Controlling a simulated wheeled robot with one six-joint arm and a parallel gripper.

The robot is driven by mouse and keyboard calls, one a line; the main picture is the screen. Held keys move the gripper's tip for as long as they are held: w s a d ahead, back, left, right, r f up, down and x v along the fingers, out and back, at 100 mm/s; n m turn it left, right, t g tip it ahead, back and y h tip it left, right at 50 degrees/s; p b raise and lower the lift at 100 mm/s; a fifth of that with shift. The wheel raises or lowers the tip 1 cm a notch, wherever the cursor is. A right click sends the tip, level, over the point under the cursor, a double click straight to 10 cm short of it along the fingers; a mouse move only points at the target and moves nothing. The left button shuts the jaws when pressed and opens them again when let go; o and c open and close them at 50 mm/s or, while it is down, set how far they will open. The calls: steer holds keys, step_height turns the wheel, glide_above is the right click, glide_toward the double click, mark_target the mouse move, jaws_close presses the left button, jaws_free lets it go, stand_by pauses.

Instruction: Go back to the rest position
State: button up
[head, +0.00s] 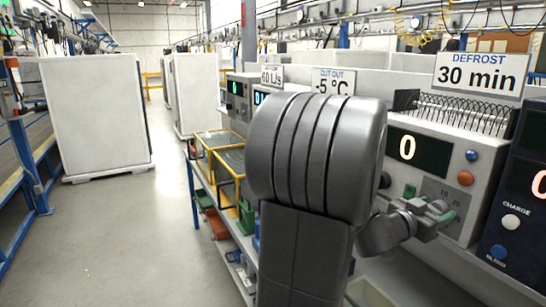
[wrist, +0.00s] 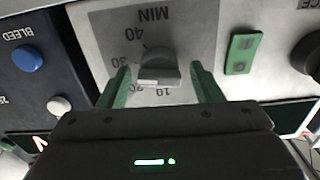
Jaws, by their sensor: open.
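The grey timer knob (wrist: 158,72) sits on a dial plate (wrist: 105,30) marked MIN, upside down in the wrist view. My gripper (wrist: 160,78) is open, with one green finger on each side of the knob and a visible gap on both sides. It holds nothing. In the head view my gripper (head: 430,213) is at the front of the defrost unit (head: 480,165), by the dial plate (head: 458,192); the knob there is mostly hidden behind it. My arm's grey links fill the middle of the head view.
A green switch (wrist: 241,54) is beside the dial. A blue button (wrist: 27,58) and a white button (wrist: 59,105) are on the dark neighbouring unit. The defrost unit shows 0 (head: 407,148).

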steer(key=shift+n+p, duration=0.4)
steer(key=shift+n, duration=0.7)
